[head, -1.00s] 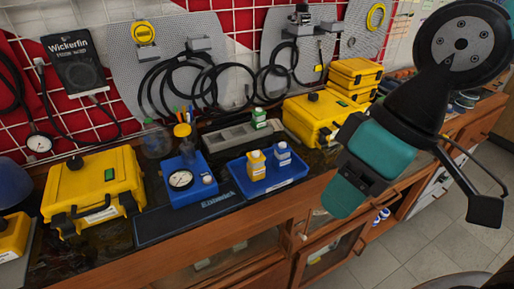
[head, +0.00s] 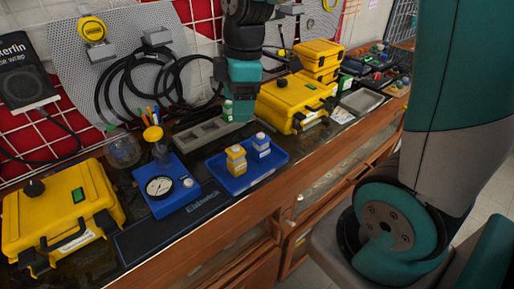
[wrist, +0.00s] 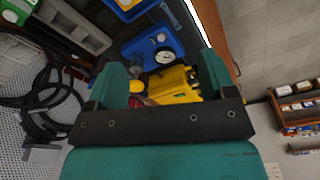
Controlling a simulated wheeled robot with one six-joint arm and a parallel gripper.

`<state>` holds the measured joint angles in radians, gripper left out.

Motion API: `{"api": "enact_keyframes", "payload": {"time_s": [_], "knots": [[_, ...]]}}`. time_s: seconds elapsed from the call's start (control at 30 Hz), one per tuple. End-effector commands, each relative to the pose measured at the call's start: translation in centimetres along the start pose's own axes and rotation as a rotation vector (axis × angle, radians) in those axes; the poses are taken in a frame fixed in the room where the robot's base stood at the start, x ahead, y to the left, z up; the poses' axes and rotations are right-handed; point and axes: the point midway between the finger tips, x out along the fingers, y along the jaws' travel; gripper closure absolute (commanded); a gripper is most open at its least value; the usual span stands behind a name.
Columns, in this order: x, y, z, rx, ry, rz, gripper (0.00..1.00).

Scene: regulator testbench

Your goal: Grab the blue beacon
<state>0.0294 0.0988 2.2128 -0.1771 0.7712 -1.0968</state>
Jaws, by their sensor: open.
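No blue beacon can be made out in the current views. My gripper (head: 241,108) is over the back of the bench in the head view, pointing down beside the green-capped bottle (head: 227,110) and above the grey tray (head: 192,138). In the wrist view my gripper (wrist: 163,78) is open, with two teal fingers apart. A yellow case (wrist: 178,86) shows beyond the gap between them, and nothing is held. The blue gauge box (wrist: 150,46) lies further off, and it also shows in the head view (head: 168,190).
A blue tray (head: 258,178) holds two small bottles near the bench's front edge. Yellow cases stand at left (head: 60,215) and right (head: 290,103). Black hoses (head: 165,85) hang on the pegboard behind. A dark mat (head: 150,238) lies bare in front.

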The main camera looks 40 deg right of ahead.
Motion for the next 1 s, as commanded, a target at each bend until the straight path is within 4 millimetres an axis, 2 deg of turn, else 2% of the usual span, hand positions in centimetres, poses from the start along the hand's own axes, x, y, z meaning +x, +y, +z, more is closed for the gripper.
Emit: {"api": "enact_keyframes", "payload": {"time_s": [0.03, 0.1, 0.2, 0.3, 0.47, 0.8, 1.0], "knots": [[0.7, 2.3, 1.6, -0.059, -0.029, -0.001, 0.23], [1.4, 4.8, 3.6, -0.155, -0.066, -0.003, 0.23], [2.1, 7.2, 6.0, -0.262, -0.105, -0.014, 0.23], [2.7, 8.5, 7.5, -0.329, -0.126, -0.026, 0.23], [4.4, 9.0, 8.3, -0.365, -0.135, -0.035, 0.23], [11.8, 8.8, 9.3, -0.366, -0.134, -0.037, 0.23], [14.5, 8.9, 9.6, -0.366, -0.134, -0.032, 0.23]]}}
